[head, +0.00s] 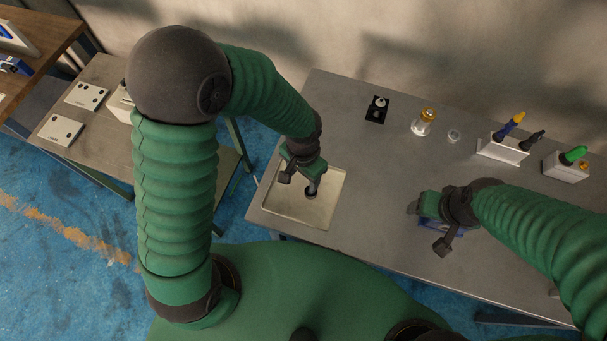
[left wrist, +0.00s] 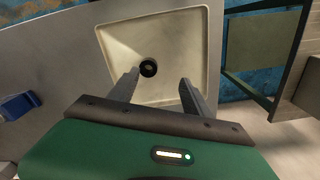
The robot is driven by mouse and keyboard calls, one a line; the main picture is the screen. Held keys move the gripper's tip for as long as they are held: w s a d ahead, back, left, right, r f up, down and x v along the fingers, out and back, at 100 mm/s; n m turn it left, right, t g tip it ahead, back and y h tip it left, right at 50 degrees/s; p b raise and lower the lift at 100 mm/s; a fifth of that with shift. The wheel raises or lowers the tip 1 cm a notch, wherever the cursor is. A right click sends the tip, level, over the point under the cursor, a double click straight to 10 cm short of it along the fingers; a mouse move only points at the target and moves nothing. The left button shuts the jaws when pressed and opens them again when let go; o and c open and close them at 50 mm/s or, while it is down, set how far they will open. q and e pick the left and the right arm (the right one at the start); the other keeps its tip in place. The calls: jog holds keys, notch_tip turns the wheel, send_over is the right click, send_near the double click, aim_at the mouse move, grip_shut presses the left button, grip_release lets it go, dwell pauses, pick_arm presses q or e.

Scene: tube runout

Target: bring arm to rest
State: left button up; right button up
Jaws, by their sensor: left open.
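My left gripper (head: 313,188) is over the pale square tray (head: 328,212) at the left end of the grey table. In the left wrist view its two fingers (left wrist: 160,88) stand apart with nothing between them. A small dark round thing (left wrist: 148,68) lies in the tray (left wrist: 190,35) just beyond the fingertips; I cannot tell what it is. My right gripper (head: 426,228) is at the table's front middle, above or at a blue object (head: 430,223) that it mostly hides. Its fingers are not clear.
Behind on the table are a black plate (head: 377,109), a yellow-capped jar (head: 424,122), a small clear cup (head: 453,136), a white rack (head: 502,150) and a box with a green item (head: 566,166). The table's middle is clear. A side table (head: 95,125) stands left.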

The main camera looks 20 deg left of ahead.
pick_arm(q)
jog(key=r+p, duration=0.2)
jog(key=r, duration=0.1)
jog(key=shift+d+r, duration=0.1)
jog(key=shift+d, duration=0.25)
pick_arm(e)
jog(key=r, duration=0.2)
jog(key=shift+d+r, duration=0.35)
jog(key=shift+r, duration=0.05)
pick_arm(q)
jog(key=shift+a, duration=0.2)
pick_arm(e)
jog(key=shift+a, duration=0.2)
pick_arm(q)
jog(key=s+a+r+n+t+b, duration=0.2)
jog(key=s+a+r+n, duration=0.1)
jog(key=a, duration=0.5)
notch_tip(320, 180, up, 2)
jog(key=shift+s+a+r+n+t+b, duration=0.15)
jog(key=shift+s+a+n+t+b, duration=0.2)
jog(key=shift+n, duration=0.55)
pick_arm(e)
jog(key=x, duration=0.2)
jog(key=shift+s+f, duration=0.25)
jog(key=shift+f, duration=0.15)
pick_arm(q)
jog(key=shift+w+d, duration=0.15)
pick_arm(e)
jog(key=shift+w+f, duration=0.1)
jog(key=shift+w, duration=0.05)
